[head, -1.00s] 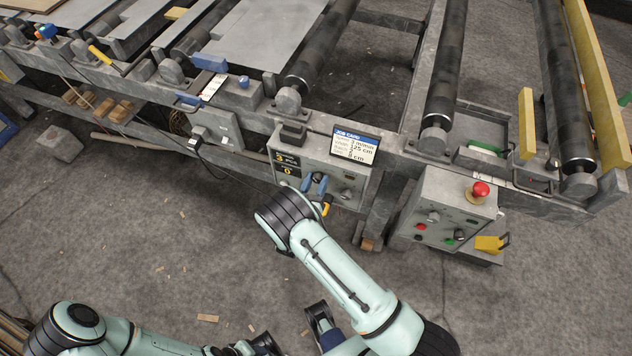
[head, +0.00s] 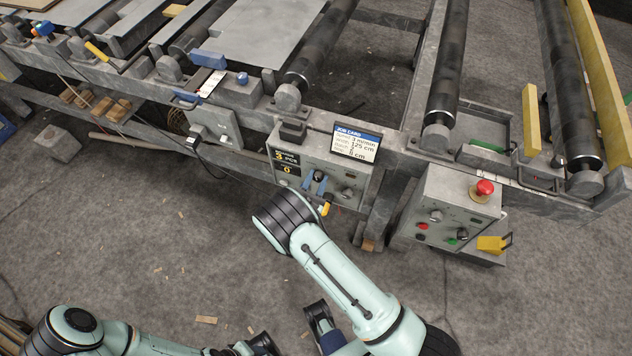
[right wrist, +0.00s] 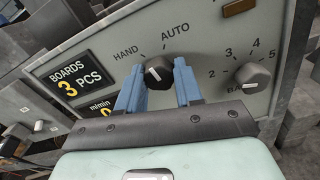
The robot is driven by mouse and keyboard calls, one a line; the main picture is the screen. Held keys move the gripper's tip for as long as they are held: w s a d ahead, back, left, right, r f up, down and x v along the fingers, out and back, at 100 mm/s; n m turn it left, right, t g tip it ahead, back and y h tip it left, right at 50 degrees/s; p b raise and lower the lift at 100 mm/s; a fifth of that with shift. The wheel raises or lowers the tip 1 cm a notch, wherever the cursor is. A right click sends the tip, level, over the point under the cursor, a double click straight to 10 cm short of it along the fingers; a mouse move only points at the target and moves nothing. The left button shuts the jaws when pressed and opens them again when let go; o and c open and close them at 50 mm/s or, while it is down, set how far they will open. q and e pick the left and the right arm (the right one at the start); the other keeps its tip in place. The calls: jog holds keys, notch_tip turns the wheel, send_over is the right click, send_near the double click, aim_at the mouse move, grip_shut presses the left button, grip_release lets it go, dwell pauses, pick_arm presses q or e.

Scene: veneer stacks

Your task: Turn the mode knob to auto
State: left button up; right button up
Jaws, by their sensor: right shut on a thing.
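The mode knob (right wrist: 158,72) is black and round, with a white mark, on a grey panel below the printed words HAND and AUTO. Its mark is partly shadowed; it seems to lie towards the HAND side, but I cannot tell exactly. My right gripper (right wrist: 160,88) is shut on the knob, one blue finger on each side. In the head view, my right gripper (head: 317,183) is at the control panel (head: 312,161), and its fingers hide part of the knob. My left arm (head: 75,328) is low at the left; its gripper's jaws cannot be made out.
A numbered knob (right wrist: 256,75) sits right of the mode knob. A display (right wrist: 76,82) reads BOARDS 3 PCS. A job card (head: 357,142) stands above the panel. Right of it is a box (head: 445,213) with a red emergency button (head: 484,188). Open floor lies in front.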

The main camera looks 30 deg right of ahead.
jog(key=m+b, duration=0.1)
jog(key=m, duration=0.3)
jog(key=shift+f+m+b, duration=0.1)
jog(key=shift+m+b, duration=0.2)
jog(key=shift+b, duration=0.05)
pick_arm(q)
jog(key=f, duration=0.1)
jog(key=w+f+b, duration=0.1)
jog(key=f, duration=0.1)
jog(key=shift+w, duration=0.15)
pick_arm(e)
jog(key=m, duration=0.4)
pick_arm(q)
jog(key=shift+t+b, duration=0.3)
pick_arm(e)
jog(key=shift+a+m, duration=0.1)
jog(key=shift+m, duration=0.2)
jog(key=o, duration=1)
jog(key=shift+o, duration=0.2)
pick_arm(q)
jog(key=shift+r, duration=0.25)
pick_arm(e)
jog(key=v, duration=1.3)
jog(key=shift+s, duration=0.15)
